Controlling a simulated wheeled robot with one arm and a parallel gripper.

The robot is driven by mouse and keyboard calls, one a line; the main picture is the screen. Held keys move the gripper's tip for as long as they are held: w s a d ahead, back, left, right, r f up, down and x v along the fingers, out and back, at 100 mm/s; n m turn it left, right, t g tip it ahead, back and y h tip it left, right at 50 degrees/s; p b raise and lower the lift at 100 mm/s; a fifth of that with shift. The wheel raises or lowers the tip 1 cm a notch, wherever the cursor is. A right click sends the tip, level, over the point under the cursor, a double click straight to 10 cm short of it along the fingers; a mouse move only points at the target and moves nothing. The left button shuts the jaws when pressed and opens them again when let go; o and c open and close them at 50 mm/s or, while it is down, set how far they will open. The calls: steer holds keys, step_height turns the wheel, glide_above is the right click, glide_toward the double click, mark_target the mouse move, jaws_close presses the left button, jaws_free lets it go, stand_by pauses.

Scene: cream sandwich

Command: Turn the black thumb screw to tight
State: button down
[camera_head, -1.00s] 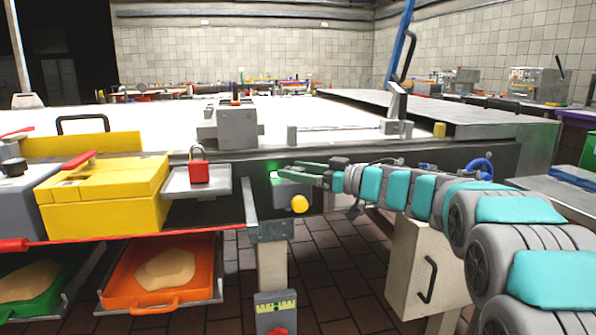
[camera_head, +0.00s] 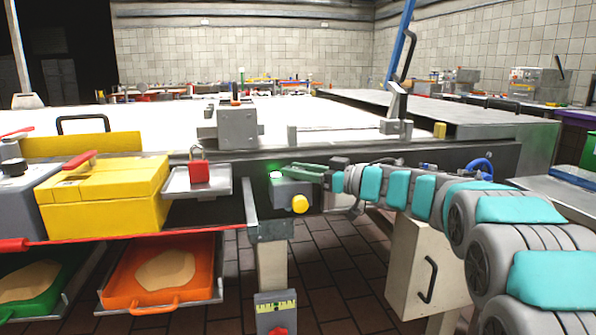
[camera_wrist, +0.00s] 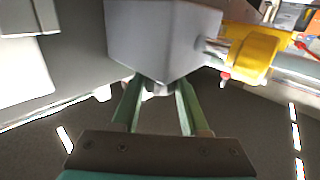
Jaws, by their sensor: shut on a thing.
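My gripper (camera_head: 283,170) reaches in from the right, at a grey box (camera_head: 288,190) on the front of the dark machine rail. In the wrist view the two green fingers (camera_wrist: 158,88) straddle a small pale part (camera_wrist: 155,90) at the underside edge of the grey box (camera_wrist: 160,38). The gripper is shut on this part, which is mostly hidden by the box and fingertips. I cannot make out a black thumb screw clearly, nor tell how tight it is.
A yellow knob (camera_head: 300,204) sticks out of the box close to my fingers; it also shows in the wrist view (camera_wrist: 254,52). A small tray (camera_head: 217,186) with a red padlock (camera_head: 199,170) is to the left. A cream cabinet (camera_head: 425,270) stands below my arm.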

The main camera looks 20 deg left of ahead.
steer(key=shift+r+t, duration=0.1)
steer(key=shift+t, duration=0.2)
steer(key=shift+s+m+t+h, duration=0.15)
steer(key=shift+m+t+h, duration=0.45)
steer(key=shift+m+t, duration=0.85)
steer(key=shift+m+t+h, duration=0.5)
steer(key=shift+m+t, duration=0.05)
steer(key=shift+t, duration=0.6)
steer(key=m+t+h+b, duration=0.2)
steer(key=t, duration=0.1)
steer(key=shift+f+m+b, duration=0.25)
steer(key=shift+m+b, duration=0.05)
steer(key=shift+b, duration=0.1)
steer(key=shift+m+t+h+b, duration=0.3)
steer(key=shift+t+h+b, duration=0.15)
steer(key=shift+t+h, duration=0.05)
steer(key=shift+r+h, duration=0.2)
steer(key=shift+h, duration=0.1)
steer(key=shift+c, duration=2.1)
jaws_free()
